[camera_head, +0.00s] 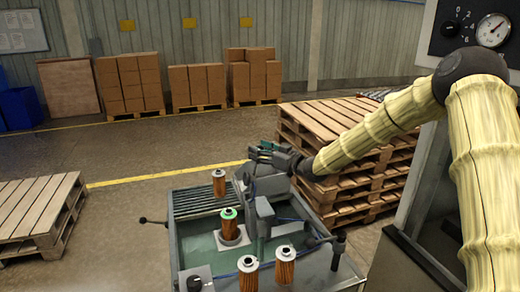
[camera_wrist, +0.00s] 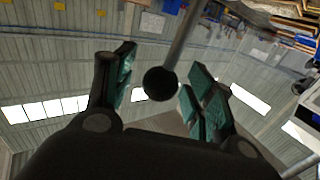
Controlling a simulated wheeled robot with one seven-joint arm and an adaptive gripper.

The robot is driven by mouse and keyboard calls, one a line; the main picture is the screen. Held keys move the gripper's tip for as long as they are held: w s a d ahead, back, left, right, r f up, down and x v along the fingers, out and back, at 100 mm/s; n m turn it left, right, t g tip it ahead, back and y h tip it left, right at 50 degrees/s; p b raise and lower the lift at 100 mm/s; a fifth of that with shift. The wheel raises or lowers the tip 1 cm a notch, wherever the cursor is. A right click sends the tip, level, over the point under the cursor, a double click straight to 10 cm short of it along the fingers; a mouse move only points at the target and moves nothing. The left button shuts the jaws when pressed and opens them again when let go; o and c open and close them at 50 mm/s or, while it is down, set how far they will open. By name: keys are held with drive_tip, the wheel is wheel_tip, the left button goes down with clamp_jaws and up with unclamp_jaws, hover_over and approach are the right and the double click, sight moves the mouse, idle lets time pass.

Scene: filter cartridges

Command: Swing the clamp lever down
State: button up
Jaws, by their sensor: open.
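My gripper (camera_head: 264,152) is above the back of the workbench, its teal-padded fingers apart. In the wrist view, a lever rod (camera_wrist: 183,42) ends in a round black knob (camera_wrist: 160,84) that appears between the open fingers, with a visible gap on both sides. I cannot tell its depth relative to the pads. In the head view, the lever's knob is hard to make out near the gripper. An orange filter cartridge with a green top (camera_head: 229,222) stands upright in a round seat, left of a grey upright post (camera_head: 263,218).
More orange cartridges stand at the bench's front (camera_head: 285,265) and at its ribbed back left (camera_head: 219,183). A black-knobbed handle (camera_head: 150,221) sticks out left. Dark knobbed fittings (camera_head: 338,240) stand at the right. Stacked pallets (camera_head: 330,115) rise behind the arm.

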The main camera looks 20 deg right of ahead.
drive_tip(key=shift+w+a, duration=0.15)
clamp_jaws()
drive_tip(key=shift+a, duration=0.1)
